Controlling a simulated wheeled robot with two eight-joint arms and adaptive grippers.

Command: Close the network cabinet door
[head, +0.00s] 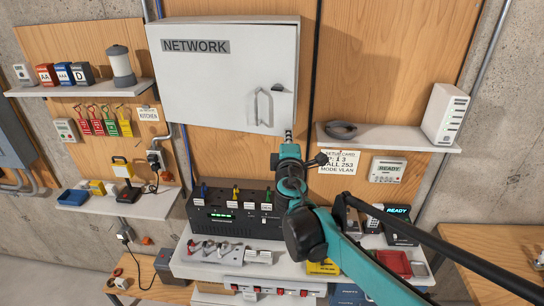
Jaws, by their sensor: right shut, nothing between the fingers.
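The network cabinet (297,60) is a white box on the wooden wall panel. Its white door (200,85) bears a grey NETWORK label and looks flush with the box or nearly so; I cannot tell if it is latched. A pale looped handle (262,107) and a small dark latch (280,87) sit at the door's lower right. My right gripper (288,133) is shut and empty, pointing up at the door's lower right corner, just below and right of the handle. Whether it touches the door is unclear. My left gripper is out of view.
Below stands a black network unit (235,215) with coloured plugs on a white bench (200,268). A right shelf (385,138) holds a dark cable coil (341,130) and a white router (445,114). A left shelf (80,88) holds boxes and a lantern (121,66).

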